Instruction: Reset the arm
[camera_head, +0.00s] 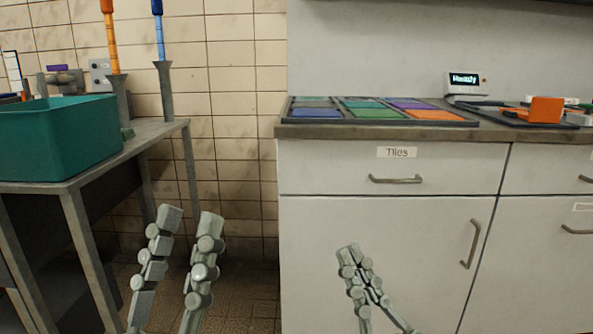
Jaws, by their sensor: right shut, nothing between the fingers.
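My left gripper (190,217) is in the lower left of the head view, between the metal table and the cabinet. Its two fingers stand apart with nothing between them, so it is open and empty. My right gripper (348,252) is in front of the white cabinet door (400,225). Its fingers are together at the tips and hold nothing. Both grippers point upward in the picture. The arms behind them are mostly below the picture's lower edge.
A metal table (150,142) at left bears a teal bin (60,140) and two upright holders. The counter (300,131) at right carries a tray of coloured tiles (400,114), a small display (465,83) and an orange block (545,109). Drawer handles (396,180) protrude.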

